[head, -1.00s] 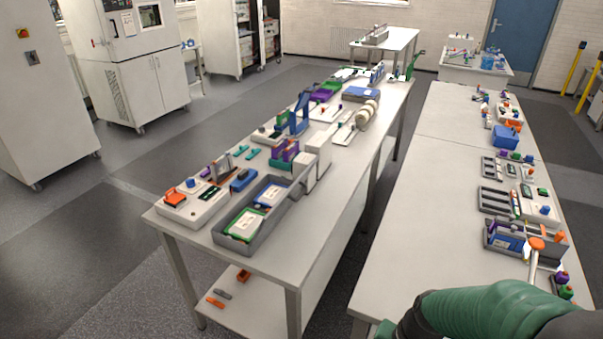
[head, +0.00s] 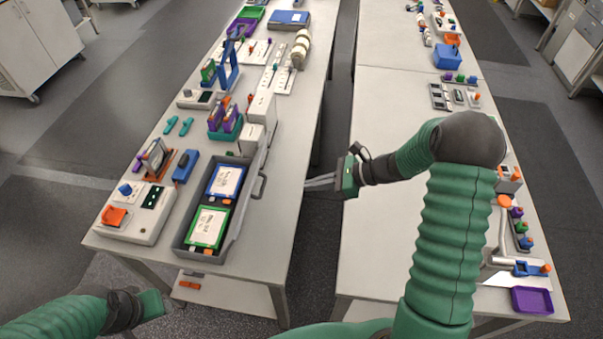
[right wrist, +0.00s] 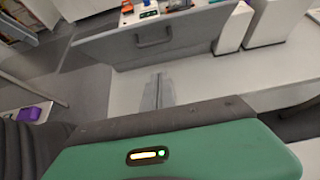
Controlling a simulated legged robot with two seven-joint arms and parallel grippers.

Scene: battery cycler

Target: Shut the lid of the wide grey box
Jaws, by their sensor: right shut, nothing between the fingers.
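The wide grey box (head: 183,247) stands open on the left table. It holds a blue-framed pack (head: 226,181) and a green-framed pack (head: 208,227) with white labels. Its grey lid (head: 240,212) stands open along the box's right side, with a handle (head: 262,186) on its outer face. The lid also shows in the right wrist view (right wrist: 195,38).
A white device (head: 140,222) with an orange part sits left of the box. White blocks (head: 262,105) stand behind the lid. A purple tray (head: 532,300) lies on the right table, whose left part is clear. A floor gap separates the tables.

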